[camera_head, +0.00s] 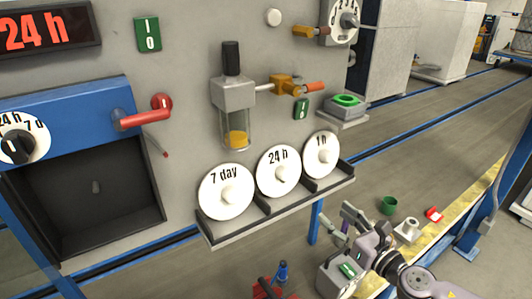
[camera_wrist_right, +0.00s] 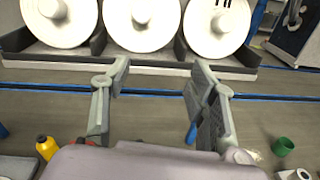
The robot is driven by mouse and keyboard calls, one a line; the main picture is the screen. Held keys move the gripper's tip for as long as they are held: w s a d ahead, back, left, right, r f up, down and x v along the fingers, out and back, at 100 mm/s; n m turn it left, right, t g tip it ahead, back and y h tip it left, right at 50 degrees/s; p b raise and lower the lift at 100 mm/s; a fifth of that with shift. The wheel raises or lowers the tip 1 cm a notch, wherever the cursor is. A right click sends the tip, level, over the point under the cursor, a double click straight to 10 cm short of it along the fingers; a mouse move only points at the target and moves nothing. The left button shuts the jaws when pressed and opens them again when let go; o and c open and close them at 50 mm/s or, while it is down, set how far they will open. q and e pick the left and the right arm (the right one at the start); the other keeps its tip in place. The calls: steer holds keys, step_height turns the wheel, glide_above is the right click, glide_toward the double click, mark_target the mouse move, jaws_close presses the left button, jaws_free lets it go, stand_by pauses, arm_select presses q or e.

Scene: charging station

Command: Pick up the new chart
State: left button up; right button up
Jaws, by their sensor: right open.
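Three white chart discs stand side by side in a dark rack (camera_head: 285,212): the "7 day" chart (camera_head: 226,190), the "24 h" chart (camera_head: 278,170) and the "1 h" chart (camera_head: 321,155). Each has a white knob in its middle. Which one is the new chart is not marked. My right gripper (camera_head: 341,224) is open and empty, below and to the right of the rack. In the right wrist view its fingers (camera_wrist_right: 160,72) are spread apart below the discs, with the middle disc (camera_wrist_right: 143,22) above the gap between them. My left gripper is not in view.
An open dark recess (camera_head: 80,195) is at the left, under a blue panel (camera_head: 65,110) with a dial. A red handle (camera_head: 145,113) sticks out beside it. A red display (camera_head: 40,32) reads "24 h". A green cup (camera_head: 388,205) and a red item (camera_head: 434,214) lie at the right.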

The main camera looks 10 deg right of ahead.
step_height(320, 180, up, 3)
steer(key=a+n+y, duration=0.1)
steer(key=a+n, duration=0.1)
steer(key=p, duration=0.5)
glide_toward(288, 174)
steer(key=x, duration=0.4)
steer(key=shift+w+r, duration=0.1)
steer(key=shift+w, duration=0.1)
steer(key=shift+w+a, duration=0.25)
steer(key=shift+w, duration=0.45)
steer(key=shift+p+x, duration=0.65)
steer(key=shift+x, duration=1.75)
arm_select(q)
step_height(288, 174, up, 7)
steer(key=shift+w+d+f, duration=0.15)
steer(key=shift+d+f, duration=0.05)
arm_select(e)
steer(key=shift+s+a, duration=0.1)
steer(key=shift+c, duration=0.3)
